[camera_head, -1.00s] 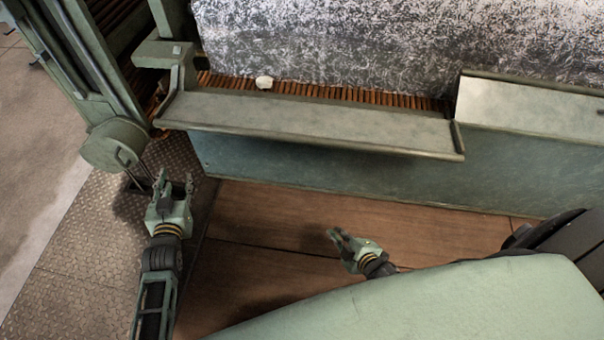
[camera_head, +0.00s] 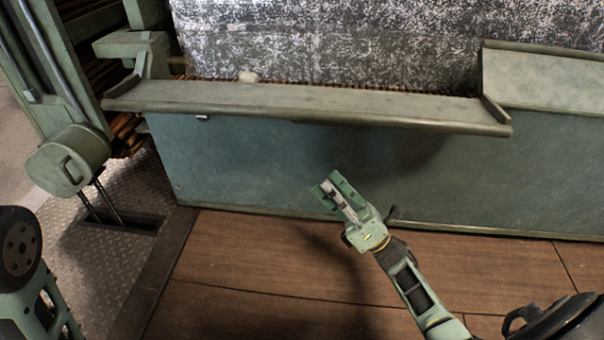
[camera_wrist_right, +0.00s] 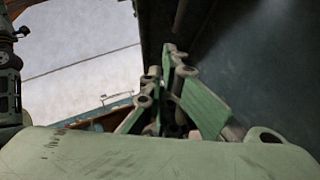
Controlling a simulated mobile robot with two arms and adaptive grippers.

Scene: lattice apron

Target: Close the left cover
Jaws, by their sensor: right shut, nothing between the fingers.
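The left cover (camera_head: 300,100) is a long grey-green panel along the top of the green wall in the head view. It is swung outward and overhangs the wall, with a strip of brown slats showing behind it. My right gripper (camera_head: 338,190) is shut and empty, in front of the wall and below the cover's front edge, apart from the cover. Its fingers also show in the right wrist view (camera_wrist_right: 175,90), pointing up beside a dark surface. Part of my left arm shows at the lower left of the head view, but its gripper is out of the picture.
The right cover (camera_head: 545,80) adjoins at the right and sits higher. A small whitish lump (camera_head: 249,77) lies behind the left cover. A green frame with a round housing (camera_head: 68,160) stands at the left. The wooden floor (camera_head: 250,260) before the wall is clear.

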